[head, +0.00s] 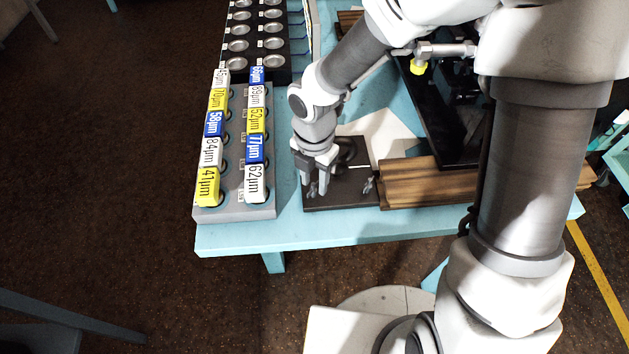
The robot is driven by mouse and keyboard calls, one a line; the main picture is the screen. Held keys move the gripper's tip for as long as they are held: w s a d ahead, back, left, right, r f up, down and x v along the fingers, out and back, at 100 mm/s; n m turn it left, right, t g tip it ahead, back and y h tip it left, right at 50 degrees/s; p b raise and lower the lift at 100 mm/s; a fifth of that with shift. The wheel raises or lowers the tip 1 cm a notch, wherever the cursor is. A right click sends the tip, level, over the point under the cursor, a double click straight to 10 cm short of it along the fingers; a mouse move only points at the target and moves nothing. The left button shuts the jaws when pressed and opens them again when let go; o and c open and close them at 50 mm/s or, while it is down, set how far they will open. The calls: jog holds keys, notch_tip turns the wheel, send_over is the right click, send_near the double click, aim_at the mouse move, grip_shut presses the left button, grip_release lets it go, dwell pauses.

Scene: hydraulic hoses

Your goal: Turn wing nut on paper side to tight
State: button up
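A black plate (343,199) lies near the front edge of the blue table, with a dark round part standing on its back half. A small grey wing nut (368,186) stands at the plate's right side, clear of my gripper. A second wing nut (312,188) shows at the plate's left side, between my fingers. My gripper (317,190) points down over this left wing nut, its two fingers visibly apart. I cannot tell whether either finger touches it. A white paper-like sheet (392,128) lies behind the plate.
A grey rack (238,213) with several labelled blocks stands close on the left. A brown wooden block (420,190) adjoins the plate on the right. A black tray with metal cups (271,62) is at the back left. The blue table's front edge (300,238) is close.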

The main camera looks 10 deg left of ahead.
jog(key=shift+f, duration=0.25)
grip_shut()
